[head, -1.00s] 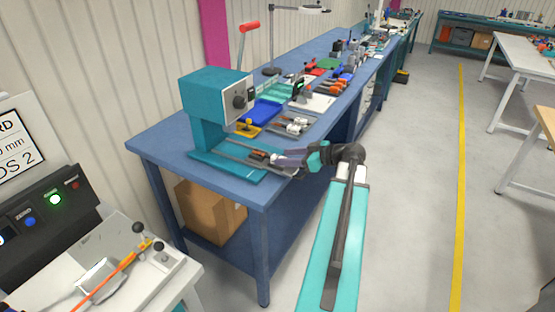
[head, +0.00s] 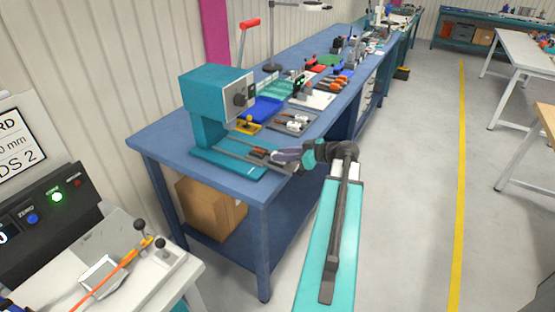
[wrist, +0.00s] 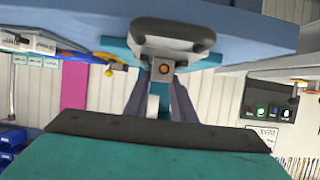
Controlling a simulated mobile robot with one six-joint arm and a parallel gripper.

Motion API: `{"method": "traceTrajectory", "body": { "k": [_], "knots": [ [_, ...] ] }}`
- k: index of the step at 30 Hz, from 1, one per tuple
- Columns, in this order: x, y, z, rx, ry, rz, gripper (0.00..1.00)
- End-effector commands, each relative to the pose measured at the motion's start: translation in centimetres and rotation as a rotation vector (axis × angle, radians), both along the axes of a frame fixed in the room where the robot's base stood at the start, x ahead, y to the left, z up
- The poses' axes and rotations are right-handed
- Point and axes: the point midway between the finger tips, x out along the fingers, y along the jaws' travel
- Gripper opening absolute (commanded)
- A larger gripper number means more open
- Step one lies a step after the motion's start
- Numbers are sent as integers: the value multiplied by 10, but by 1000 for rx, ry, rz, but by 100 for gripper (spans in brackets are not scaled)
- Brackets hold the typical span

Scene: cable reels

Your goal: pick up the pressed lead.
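The teal press (head: 210,105) stands on the near end of the blue bench. A small dark and orange piece (head: 258,152), which looks like the lead, lies on its teal base; its outline is too small to make out. My gripper (head: 280,156) is level over the base's right end, just right of that piece, its fingers pointing left. In the wrist view the two fingers (wrist: 163,85) stand apart with a gap between them. A grey rounded part (wrist: 173,38) with an orange dot below it shows beyond the tips; I cannot tell whether they touch it.
Behind the press are a blue tray (head: 262,108), a yellow piece (head: 246,125) and a grey tray of parts (head: 293,123). The press's red handle (head: 249,23) sticks up. A white machine (head: 120,270) with an orange cable stands at lower left.

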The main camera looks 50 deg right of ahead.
Motion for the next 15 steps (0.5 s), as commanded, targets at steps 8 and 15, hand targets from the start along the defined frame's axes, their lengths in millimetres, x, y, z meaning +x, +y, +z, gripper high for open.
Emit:
{"method": "traceTrajectory", "body": {
  "k": [8,15],
  "knots": [
    [0,0,1,0,-1,0,0],
    [0,0,3,0,-1,-1,0]
  ]
}}
